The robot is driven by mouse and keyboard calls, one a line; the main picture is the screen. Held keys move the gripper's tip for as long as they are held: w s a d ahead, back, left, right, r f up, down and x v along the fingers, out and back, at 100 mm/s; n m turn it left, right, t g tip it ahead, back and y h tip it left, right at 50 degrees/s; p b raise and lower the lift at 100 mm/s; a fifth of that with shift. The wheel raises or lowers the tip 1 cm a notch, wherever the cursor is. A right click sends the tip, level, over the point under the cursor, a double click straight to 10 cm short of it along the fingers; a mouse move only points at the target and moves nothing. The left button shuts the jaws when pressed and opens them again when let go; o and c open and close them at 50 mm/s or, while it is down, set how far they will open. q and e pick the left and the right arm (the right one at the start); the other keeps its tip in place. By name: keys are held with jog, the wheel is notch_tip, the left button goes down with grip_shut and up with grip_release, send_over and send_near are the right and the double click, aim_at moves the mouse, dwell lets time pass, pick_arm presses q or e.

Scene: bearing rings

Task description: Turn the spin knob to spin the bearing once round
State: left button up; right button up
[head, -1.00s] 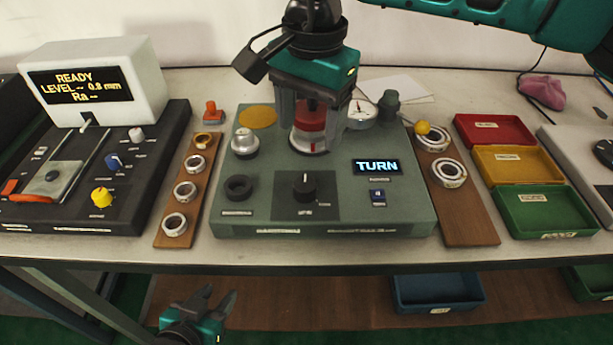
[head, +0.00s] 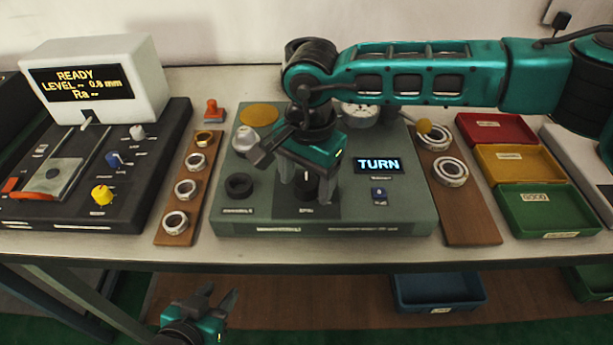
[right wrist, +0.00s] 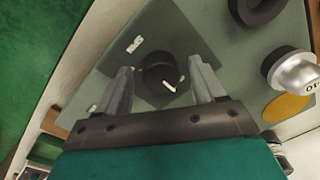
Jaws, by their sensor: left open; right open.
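The spin knob (head: 307,185) is a black round knob with a white pointer mark on a dark square of the green-grey test station (head: 270,215). It also shows in the right wrist view (right wrist: 160,73). My right gripper (head: 306,196) is over the knob, open, with one finger on each side of it. In the right wrist view there is a gap between each finger and the knob (right wrist: 161,84). The station's display (head: 378,166) reads TURN. My left gripper (head: 212,300) is open and empty in front of the table, below its edge. The bearing on the spindle is hidden behind my right arm.
A brown board (head: 170,225) with several rings stands left of the station. Another board (head: 470,225) with rings is right of it. Red (head: 503,143), yellow (head: 540,180) and green (head: 560,218) trays lie further right. A dial gauge (head: 358,112) stands behind my right arm.

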jog(key=c, duration=1.1)
jog(key=shift+o, duration=0.2)
